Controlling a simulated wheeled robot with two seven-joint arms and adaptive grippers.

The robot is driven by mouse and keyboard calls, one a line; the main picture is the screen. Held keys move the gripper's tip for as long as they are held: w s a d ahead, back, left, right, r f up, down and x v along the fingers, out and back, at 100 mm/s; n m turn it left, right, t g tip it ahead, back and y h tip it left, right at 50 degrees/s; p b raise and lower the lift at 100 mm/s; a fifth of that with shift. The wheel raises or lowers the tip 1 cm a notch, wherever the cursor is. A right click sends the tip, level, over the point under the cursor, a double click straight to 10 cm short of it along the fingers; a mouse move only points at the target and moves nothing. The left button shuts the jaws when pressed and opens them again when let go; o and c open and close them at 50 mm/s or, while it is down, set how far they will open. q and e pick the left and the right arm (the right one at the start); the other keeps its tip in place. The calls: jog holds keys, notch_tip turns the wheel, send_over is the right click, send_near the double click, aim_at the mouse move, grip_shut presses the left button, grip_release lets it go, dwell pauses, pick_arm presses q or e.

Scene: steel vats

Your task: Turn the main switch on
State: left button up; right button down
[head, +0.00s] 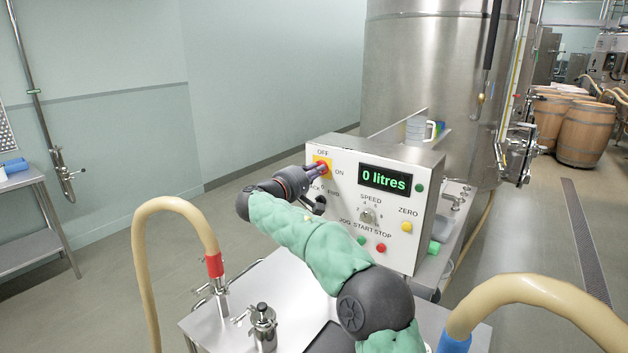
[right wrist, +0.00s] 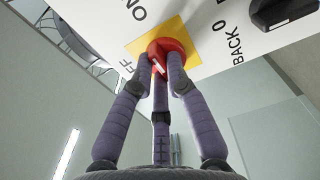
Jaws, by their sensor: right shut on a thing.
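The main switch is a red knob (right wrist: 172,50) on a yellow plate (right wrist: 142,46), at the upper left of the white control panel (head: 343,152). The yellow plate also shows in the head view (head: 327,161), with OFF above it and ON to its right. My right gripper (right wrist: 165,70) is shut on the red knob, its three purple-grey fingers around it; it also shows in the head view (head: 312,172). A white mark shows on the knob between the fingers; I cannot tell which label it points to. My left gripper is not in view.
The panel has a display (head: 384,179) reading 0 litres, a speed dial (head: 368,215), a yellow button (head: 407,227), a red button (head: 381,248) and a black selector (right wrist: 280,12) below the switch. A hose (head: 150,240) and metal fitting (head: 263,325) stand in front. A steel vat (head: 430,75) stands behind.

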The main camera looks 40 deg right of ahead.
jog(key=shift+f, duration=0.1)
dwell(0.5)
jog(key=c, duration=1.2)
grip_release()
jog(key=v, duration=1.2)
